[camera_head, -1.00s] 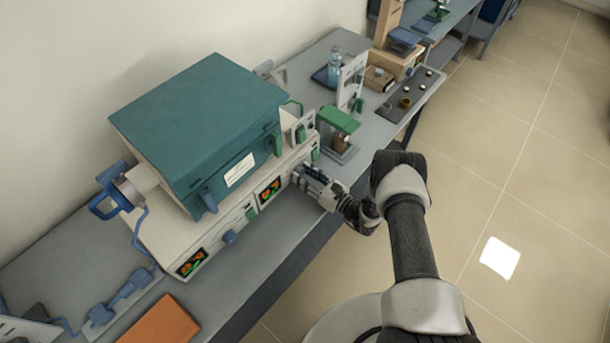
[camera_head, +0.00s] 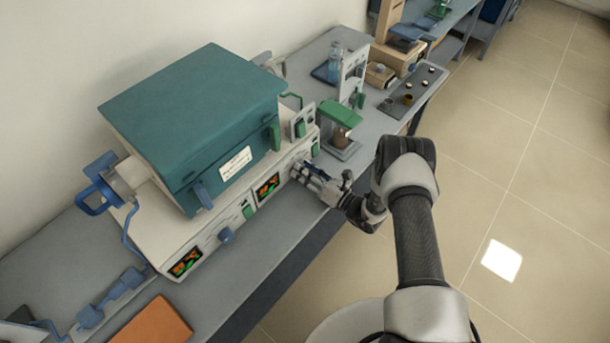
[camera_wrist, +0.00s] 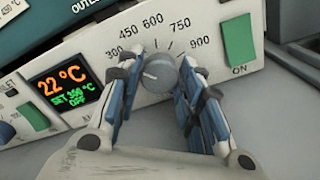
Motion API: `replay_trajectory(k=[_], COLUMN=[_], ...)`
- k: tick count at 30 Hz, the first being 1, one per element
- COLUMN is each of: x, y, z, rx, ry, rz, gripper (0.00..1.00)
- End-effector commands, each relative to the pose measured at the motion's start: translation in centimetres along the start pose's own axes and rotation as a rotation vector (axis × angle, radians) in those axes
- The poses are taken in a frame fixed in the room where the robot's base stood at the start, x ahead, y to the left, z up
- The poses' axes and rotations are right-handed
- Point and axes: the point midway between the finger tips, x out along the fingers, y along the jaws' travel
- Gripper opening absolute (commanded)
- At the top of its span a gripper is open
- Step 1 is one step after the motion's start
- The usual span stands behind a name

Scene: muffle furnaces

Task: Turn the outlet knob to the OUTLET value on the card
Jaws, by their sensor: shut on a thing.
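The outlet knob (camera_wrist: 160,73) is a grey round knob with a white pointer mark, on the white front panel. Its pointer faces left, near the 300 end of the printed scale. My gripper (camera_wrist: 157,78) is shut on the knob, with a blue-padded finger on each side. In the head view my gripper (camera_head: 318,183) is at the right part of the furnace panel and hides the knob. The display (camera_wrist: 66,90) left of the knob reads 22 °C, with a blurred green SET value near 300 and OFF. The card (camera_head: 235,163) is on the teal furnace's front; its value is unreadable.
A green ON switch (camera_wrist: 239,50) is right of the knob. The teal furnace (camera_head: 195,120) stands on the white control base. A blue knob (camera_head: 226,236) is further left on the panel. A green-topped stand (camera_head: 341,115) is on the bench beyond my gripper.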

Motion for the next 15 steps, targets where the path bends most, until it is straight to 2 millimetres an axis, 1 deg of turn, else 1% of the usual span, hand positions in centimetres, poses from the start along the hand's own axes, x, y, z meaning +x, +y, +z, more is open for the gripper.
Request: replay_trajectory(k=[1, 6, 15], x=[0.0, -0.01, -0.01], y=[-0.17, -0.17, -0.14], z=[-0.25, -0.23, -0.18], rx=[0.045, 0.194, 0.393], ry=[0.001, 0.001, 0.002], rz=[0.0, -0.001, -0.001], gripper=[0.1, 0.1, 0.1])
